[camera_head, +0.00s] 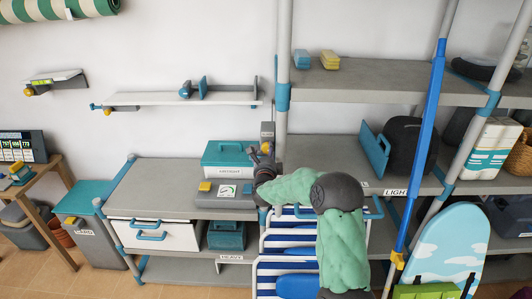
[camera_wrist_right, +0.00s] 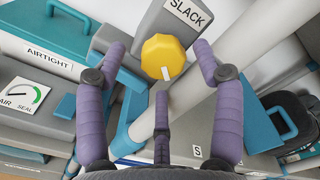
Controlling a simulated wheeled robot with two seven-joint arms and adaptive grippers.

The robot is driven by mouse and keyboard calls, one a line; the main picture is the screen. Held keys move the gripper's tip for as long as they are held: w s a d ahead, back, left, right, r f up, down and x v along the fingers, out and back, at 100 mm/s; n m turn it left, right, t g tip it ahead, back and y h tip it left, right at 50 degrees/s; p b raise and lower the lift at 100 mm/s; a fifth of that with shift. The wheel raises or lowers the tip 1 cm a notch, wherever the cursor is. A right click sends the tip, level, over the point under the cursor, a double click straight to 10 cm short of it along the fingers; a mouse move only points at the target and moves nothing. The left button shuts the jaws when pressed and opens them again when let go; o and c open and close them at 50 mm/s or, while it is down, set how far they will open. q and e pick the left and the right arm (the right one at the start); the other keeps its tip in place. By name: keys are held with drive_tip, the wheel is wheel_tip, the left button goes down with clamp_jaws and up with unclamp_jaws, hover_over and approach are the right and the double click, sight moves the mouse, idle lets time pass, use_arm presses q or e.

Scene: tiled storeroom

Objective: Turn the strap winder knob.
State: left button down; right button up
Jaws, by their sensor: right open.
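The strap winder knob (camera_wrist_right: 163,57) is a yellow faceted knob with a white mark on its lower edge. It sits on a grey housing with a plate reading SLACK (camera_wrist_right: 186,12). In the head view the grey winder post (camera_head: 267,131) stands by the shelf upright, with the knob small and partly hidden by my gripper. My right gripper (camera_wrist_right: 159,49) is open, its purple fingers spread to either side of the knob with visible gaps. In the head view the right gripper (camera_head: 263,168) is at the post, mostly dark and small. My left gripper is not in view.
A teal AIRTIGHT box (camera_wrist_right: 50,60) and a dial gauge (camera_wrist_right: 24,98) lie left of the gripper; the box also shows in the head view (camera_head: 227,160). A pale shelf upright (camera_wrist_right: 190,88) runs close behind the fingers. A blue pole (camera_head: 421,150) stands at right.

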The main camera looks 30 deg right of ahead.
drive_tip(key=shift+w+d, duration=0.35)
drive_tip(key=shift+w, duration=0.15)
drive_tip(key=c, duration=1.1)
drive_tip(key=shift+r, duration=0.1)
